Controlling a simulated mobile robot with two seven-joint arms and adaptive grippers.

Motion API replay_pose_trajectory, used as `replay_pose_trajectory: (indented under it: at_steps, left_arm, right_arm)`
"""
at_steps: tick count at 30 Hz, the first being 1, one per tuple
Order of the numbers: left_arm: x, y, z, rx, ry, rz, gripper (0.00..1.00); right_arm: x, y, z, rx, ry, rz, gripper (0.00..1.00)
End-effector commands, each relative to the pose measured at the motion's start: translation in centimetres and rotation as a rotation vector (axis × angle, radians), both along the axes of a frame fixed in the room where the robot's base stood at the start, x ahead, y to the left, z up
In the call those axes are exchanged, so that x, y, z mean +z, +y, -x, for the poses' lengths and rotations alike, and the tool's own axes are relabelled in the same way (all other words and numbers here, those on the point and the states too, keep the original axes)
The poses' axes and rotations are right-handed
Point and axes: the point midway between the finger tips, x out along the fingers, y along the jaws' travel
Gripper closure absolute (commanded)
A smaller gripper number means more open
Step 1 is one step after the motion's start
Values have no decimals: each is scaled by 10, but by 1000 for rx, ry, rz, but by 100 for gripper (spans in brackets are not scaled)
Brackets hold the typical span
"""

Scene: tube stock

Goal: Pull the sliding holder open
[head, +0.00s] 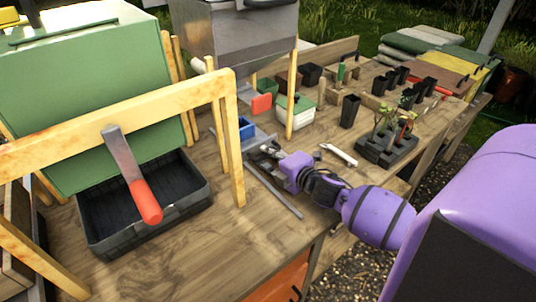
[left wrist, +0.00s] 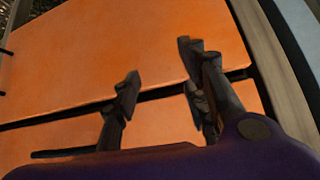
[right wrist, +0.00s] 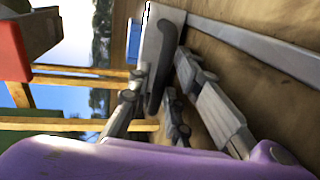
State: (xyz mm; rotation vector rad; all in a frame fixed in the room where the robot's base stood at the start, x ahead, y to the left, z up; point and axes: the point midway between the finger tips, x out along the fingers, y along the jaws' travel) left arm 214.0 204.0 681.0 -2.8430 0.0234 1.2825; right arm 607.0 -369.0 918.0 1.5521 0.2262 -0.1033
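The sliding holder appears as a grey metal plate (head: 229,137) with an upright pale end; a blue block (head: 246,128) sits at it. In the right wrist view its pale end (right wrist: 165,22) carries a dark upright handle (right wrist: 158,88). My right gripper (head: 265,152) is at this end, low over the table. Its fingers (right wrist: 160,95) lie on both sides of the handle; whether they press on it I cannot tell. My left gripper (left wrist: 160,80) is open and empty in front of orange panels (left wrist: 110,50); it is out of the head view.
A white-green box (head: 295,115) and black pots (head: 350,110) stand beyond. The table's front is bare.

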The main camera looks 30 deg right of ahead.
Motion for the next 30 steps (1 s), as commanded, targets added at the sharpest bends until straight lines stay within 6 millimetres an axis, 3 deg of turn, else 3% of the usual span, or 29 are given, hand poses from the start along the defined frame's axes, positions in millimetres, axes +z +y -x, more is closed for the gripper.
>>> replay_pose_trajectory:
  at_steps: [9, 14, 30]
  left_arm:
    - [3, -1, -6, -3, -11, 0, 60]
    - [2, -1, -3, -3, -8, 0, 60]
    - [0, 0, -1, -1, -1, 0, 60]
  right_arm:
    - [-1, 0, -4, 0, 1, 0, 82]
    - [-1, 0, -4, 0, 0, 0, 100]
    - [-1, 0, -8, 0, 0, 0, 100]
